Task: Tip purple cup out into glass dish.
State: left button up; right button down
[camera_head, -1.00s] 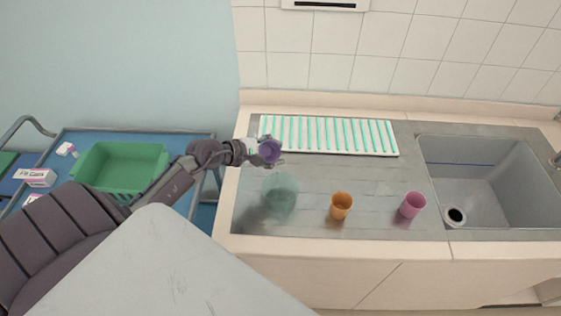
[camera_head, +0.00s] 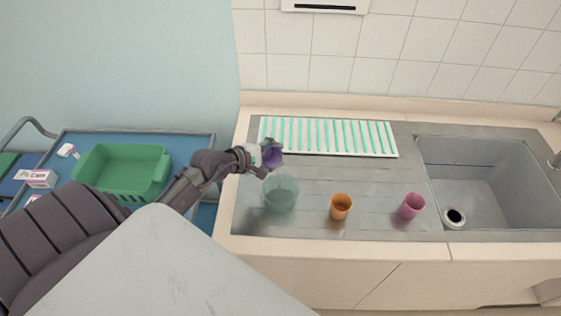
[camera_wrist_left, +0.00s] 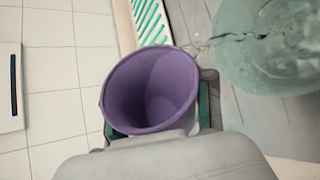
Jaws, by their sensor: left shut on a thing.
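The purple cup (camera_head: 272,157) is held by my left gripper (camera_head: 262,160) above the steel counter, just behind the glass dish. In the left wrist view the purple cup (camera_wrist_left: 152,90) shows its open mouth and inside, and looks tilted; I cannot make out any contents. My left gripper is shut on the cup. The glass dish (camera_head: 281,194) is a round, clear greenish vessel standing on the counter in front of the cup. It also shows at the upper right of the left wrist view (camera_wrist_left: 270,50). My right gripper is not in view.
An orange cup (camera_head: 341,206) and a pink cup (camera_head: 412,205) stand to the right of the dish. A white rack with green strips (camera_head: 330,137) lies behind. A sink (camera_head: 490,185) is at the right. A green basket (camera_head: 122,170) is on the blue cart at the left.

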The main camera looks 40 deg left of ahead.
pick_arm(q)
jog(key=shift+f+m+t+y+b, duration=0.3)
jog(key=shift+f+m+y+b, duration=0.15)
jog(key=shift+m+b, duration=0.1)
dwell(0.5)
jog(key=shift+r+m, duration=0.2)
jog(key=shift+m, duration=0.05)
jog(key=shift+r+m+t+y, duration=0.15)
jog(key=shift+m+t+y, duration=0.15)
jog(key=shift+y, duration=0.05)
dwell(0.4)
jog(key=shift+s+d+r+m+t+y, duration=0.15)
jog(key=shift+s+d+m+t, duration=0.1)
jog(key=shift+d, duration=0.15)
jog(key=shift+s+d+r+m+t+y, duration=0.15)
jog(key=shift+d+m, duration=0.1)
jog(key=shift+d, duration=0.1)
jog(key=shift+b, duration=0.3)
jog(key=shift+w+a+f, duration=0.1)
jog(key=shift+a+f, duration=0.05)
jog(key=shift+a, duration=0.15)
jog(key=shift+f+m+t+y+b, duration=0.3)
jog(key=shift+f+m+b, duration=0.25)
jog(key=shift+b, duration=0.45)
jog(key=shift+d+r+m+t+y+b, duration=0.2)
jog(key=shift+r+m+t+y+b, duration=0.15)
jog(key=shift+m+b, duration=0.25)
jog(key=shift+r, duration=0.3)
